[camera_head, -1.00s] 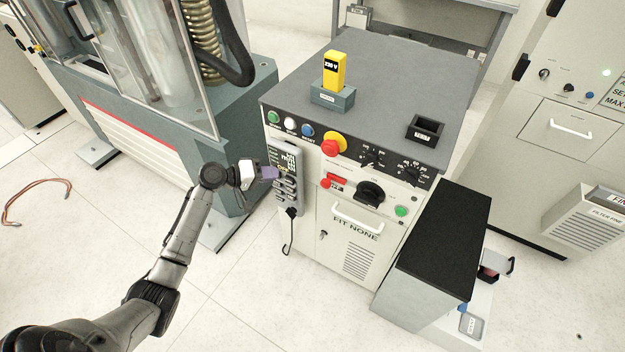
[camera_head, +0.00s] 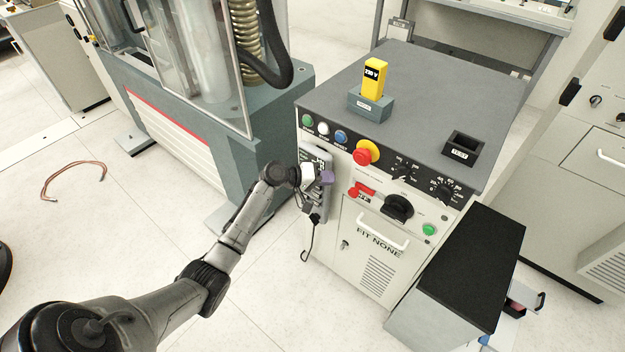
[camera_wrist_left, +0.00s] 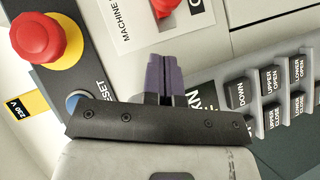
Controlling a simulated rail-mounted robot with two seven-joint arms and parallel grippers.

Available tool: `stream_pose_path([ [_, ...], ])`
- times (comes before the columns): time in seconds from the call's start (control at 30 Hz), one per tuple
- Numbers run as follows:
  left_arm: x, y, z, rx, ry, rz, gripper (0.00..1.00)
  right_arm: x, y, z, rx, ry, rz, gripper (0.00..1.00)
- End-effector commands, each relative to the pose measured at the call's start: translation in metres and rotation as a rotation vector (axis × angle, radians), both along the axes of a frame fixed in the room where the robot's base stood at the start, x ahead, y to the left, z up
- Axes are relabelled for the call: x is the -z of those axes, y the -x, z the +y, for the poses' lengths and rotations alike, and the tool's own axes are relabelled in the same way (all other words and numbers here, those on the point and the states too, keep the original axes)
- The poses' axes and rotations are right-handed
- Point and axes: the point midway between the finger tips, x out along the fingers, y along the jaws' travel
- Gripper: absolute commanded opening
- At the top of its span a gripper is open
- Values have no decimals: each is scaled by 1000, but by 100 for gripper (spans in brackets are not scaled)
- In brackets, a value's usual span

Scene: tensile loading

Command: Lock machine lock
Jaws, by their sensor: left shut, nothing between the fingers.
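The red machine lock (camera_head: 364,190) is on the front panel of the white console, beside a black rotary knob (camera_head: 398,207). In the left wrist view, part of a red handle (camera_wrist_left: 165,6) shows at the top edge, by a white plate reading "MACHINE". Most of it is cut off there. My left gripper (camera_head: 327,177) is shut and empty, in front of the hanging keypad and a little left of the lock. In the left wrist view its purple fingertips (camera_wrist_left: 165,75) are together and point towards the red handle, apart from it. My right gripper is not in view.
The grey keypad (camera_head: 311,168) hangs at the console's left, with its cable below. A red emergency stop (camera_head: 365,153) on yellow sits above the lock. A yellow "230 V" block (camera_head: 375,80) stands on the console top. A black-topped box (camera_head: 470,260) stands at front right.

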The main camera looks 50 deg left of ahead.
Motion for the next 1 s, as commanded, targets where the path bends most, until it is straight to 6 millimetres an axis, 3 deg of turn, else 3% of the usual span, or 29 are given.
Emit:
stream_pose_path([
  [0.07, 5, -11, -7, 1, 3, -1, 0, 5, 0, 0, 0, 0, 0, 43],
  [0.4, 20, -16, -37, 1, 1, 1, 0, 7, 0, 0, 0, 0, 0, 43],
  [1.0, 20, -18, -47, 1, 0, 0, 0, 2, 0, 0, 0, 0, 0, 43],
])
